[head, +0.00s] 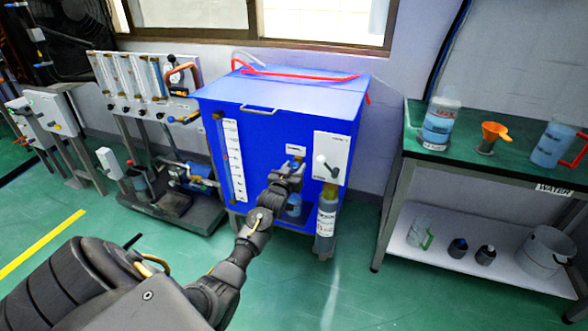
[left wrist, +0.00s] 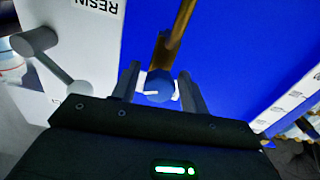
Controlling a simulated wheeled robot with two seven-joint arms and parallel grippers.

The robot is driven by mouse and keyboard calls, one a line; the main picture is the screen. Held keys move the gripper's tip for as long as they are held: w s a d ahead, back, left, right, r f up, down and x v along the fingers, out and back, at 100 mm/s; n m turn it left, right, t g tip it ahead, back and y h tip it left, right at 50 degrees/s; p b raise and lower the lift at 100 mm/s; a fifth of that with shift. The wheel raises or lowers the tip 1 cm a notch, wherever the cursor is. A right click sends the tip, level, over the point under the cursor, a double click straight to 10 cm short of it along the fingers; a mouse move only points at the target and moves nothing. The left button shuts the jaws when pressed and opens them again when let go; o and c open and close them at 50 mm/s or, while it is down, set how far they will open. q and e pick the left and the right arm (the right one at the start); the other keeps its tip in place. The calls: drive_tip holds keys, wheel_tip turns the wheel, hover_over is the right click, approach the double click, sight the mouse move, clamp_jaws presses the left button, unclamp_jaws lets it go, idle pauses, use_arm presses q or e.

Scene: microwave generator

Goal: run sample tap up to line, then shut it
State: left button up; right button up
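The blue cabinet (head: 262,120) stands in the middle of the head view. In the left wrist view, a round blue tap part (left wrist: 158,87) with a white mark sits at the end of a brass pipe (left wrist: 176,35). My left gripper (left wrist: 160,86) is open, with one finger on each side of that part; firm contact does not show. A small vessel (head: 294,205) with bluish contents stands below, partly hidden by my arm; its line cannot be made out. My right gripper is not in view.
A white panel with a lever (head: 330,160) is right of the tap, above a resin cylinder (head: 326,218). A green-topped bench (head: 470,165) at right holds a bottle (head: 440,122), an orange funnel (head: 494,131) and a jug (head: 552,145). Floor between is clear.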

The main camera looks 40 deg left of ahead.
use_arm(q)
drive_tip(key=c, duration=0.7)
drive_tip(key=shift+r, duration=0.1)
drive_tip(key=shift+c, duration=0.2)
drive_tip(key=m+p, duration=0.2)
drive_tip(key=m, duration=0.2)
drive_tip(key=shift+a+m, duration=0.1)
drive_tip(key=shift+m, duration=0.2)
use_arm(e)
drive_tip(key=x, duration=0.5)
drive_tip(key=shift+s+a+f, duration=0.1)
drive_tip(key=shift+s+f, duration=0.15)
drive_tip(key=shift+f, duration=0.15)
use_arm(q)
drive_tip(key=o, duration=1)
drive_tip(key=shift+s, duration=0.15)
